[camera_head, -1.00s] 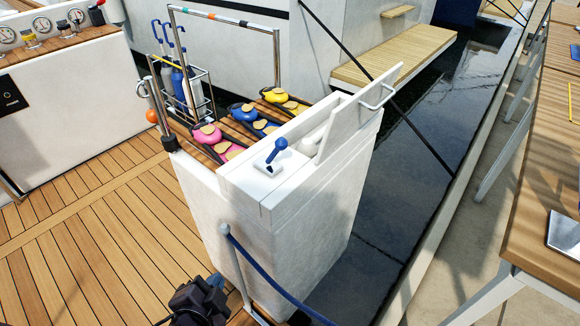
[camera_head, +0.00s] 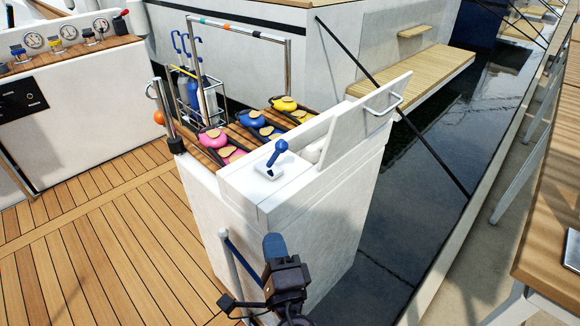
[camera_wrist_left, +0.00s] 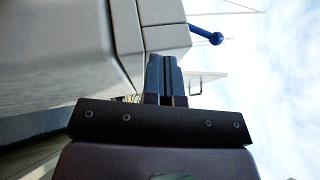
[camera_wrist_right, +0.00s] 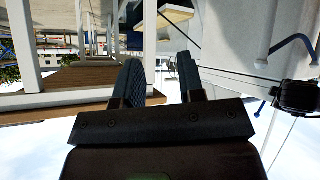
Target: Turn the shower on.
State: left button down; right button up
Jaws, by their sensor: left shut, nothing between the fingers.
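A blue lever with a round knob (camera_head: 281,147) stands tilted on a small silver plate on top of the white cabinet (camera_head: 310,225). It also shows in the left wrist view (camera_wrist_left: 215,38), past the fingertips and to the right. A rounded white piece (camera_head: 314,151), perhaps the shower head, sits beside it in a recess, partly hidden by the raised lid (camera_head: 365,120). My left gripper (camera_head: 274,240) is shut and empty, in front of the cabinet and below the lever, apart from it. My right gripper (camera_wrist_right: 158,75) is open and empty, and outside the head view.
Dark water lies right of the cabinet; the wooden deck (camera_head: 95,235) is clear.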

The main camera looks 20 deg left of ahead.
aim_at(283, 152)
pick_arm(q)
jog(key=w+d+r+t+y+b, duration=0.1)
jog(key=d+r+t+y, duration=0.1)
jog(key=d+r+y, duration=0.2)
jog(key=shift+w+d+r, duration=0.15)
jog(key=shift+d+r, duration=0.05)
jog(key=shift+d, duration=1)
jog(key=x, duration=1.4)
jog(key=shift+a, duration=0.1)
